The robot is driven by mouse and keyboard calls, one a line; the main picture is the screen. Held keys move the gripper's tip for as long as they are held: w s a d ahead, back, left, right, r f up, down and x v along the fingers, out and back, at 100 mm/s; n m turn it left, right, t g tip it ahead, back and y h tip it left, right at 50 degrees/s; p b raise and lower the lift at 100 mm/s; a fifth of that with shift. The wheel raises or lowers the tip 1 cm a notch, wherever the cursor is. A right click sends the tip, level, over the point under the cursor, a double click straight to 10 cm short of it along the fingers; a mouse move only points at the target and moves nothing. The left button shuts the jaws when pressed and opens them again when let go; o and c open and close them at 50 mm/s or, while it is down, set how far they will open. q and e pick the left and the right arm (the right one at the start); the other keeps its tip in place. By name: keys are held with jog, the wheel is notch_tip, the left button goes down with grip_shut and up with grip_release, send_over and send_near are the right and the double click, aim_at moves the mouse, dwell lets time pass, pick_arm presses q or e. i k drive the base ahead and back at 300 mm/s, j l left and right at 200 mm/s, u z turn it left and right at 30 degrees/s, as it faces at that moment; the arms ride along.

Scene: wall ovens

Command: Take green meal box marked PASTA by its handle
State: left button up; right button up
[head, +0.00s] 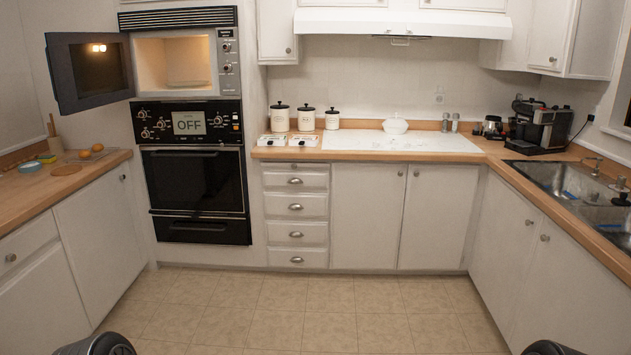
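Two small pale boxes with small coloured marks stand side by side on the back counter, in front of the white canisters. They are the left box (272,140) and the right box (305,140). Their marks are too small to read, so I cannot tell whether either is the green PASTA box, and no handle can be made out. Only dark rounded parts of my own arms show at the bottom left and bottom right edges. Neither gripper is in view.
The microwave (175,62) is open, its door (88,72) swung left. The oven (195,180) below is shut; its display reads OFF. Oranges (97,148) lie on the left counter (92,175). A coffee machine (540,127) stands back right. The floor (300,305) is clear.

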aim_at(263, 140)
jog(key=i, duration=4.55)
jog(key=i+u, duration=0.15)
jog(key=u, duration=0.3)
